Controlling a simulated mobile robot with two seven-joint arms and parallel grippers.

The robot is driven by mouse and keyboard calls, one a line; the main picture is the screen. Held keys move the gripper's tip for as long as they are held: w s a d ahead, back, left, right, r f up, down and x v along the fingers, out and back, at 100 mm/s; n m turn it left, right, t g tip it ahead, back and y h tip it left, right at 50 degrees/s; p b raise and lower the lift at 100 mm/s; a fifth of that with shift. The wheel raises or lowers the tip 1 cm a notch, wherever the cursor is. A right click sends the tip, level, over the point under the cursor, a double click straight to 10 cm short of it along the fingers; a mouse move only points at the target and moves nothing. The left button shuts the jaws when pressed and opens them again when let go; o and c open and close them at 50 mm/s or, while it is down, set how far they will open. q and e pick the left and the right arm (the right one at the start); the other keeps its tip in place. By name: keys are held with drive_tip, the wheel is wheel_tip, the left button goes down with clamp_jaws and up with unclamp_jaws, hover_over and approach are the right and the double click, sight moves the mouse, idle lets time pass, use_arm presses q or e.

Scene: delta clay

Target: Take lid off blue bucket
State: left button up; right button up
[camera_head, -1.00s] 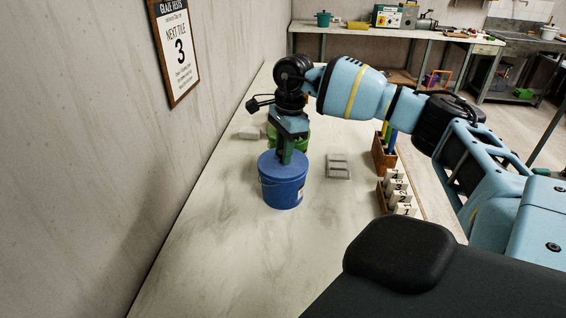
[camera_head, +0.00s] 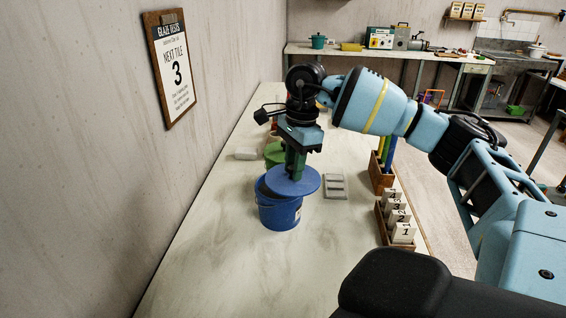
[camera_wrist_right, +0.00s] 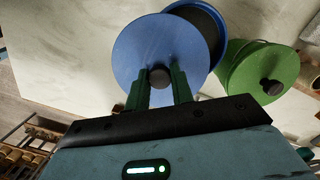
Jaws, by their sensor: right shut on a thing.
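The blue bucket (camera_head: 280,213) stands on the pale table. Its blue lid (camera_head: 303,183) is raised above the rim and shifted to the right. In the right wrist view the lid (camera_wrist_right: 150,42) has a dark knob, and the bucket's dark open mouth (camera_wrist_right: 207,22) shows beside it. My right gripper (camera_head: 296,172) comes from above and is shut on the lid's knob; its fingers also show in the right wrist view (camera_wrist_right: 160,80). My left gripper is in neither view.
A green lidded bucket (camera_wrist_right: 262,68) stands close to the blue one. A grey tray (camera_head: 335,186) lies to the right. A wooden rack of number tiles (camera_head: 397,222) and a wooden box (camera_head: 382,175) line the right edge. The front tabletop is clear.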

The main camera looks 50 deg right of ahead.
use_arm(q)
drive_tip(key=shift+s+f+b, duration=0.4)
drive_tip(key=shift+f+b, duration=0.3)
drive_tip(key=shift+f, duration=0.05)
use_arm(e)
drive_tip(key=s+a+r, duration=0.1)
drive_tip(key=s, duration=1)
drive_tip(key=shift+s, duration=0.15)
drive_tip(key=shift+a, duration=0.1)
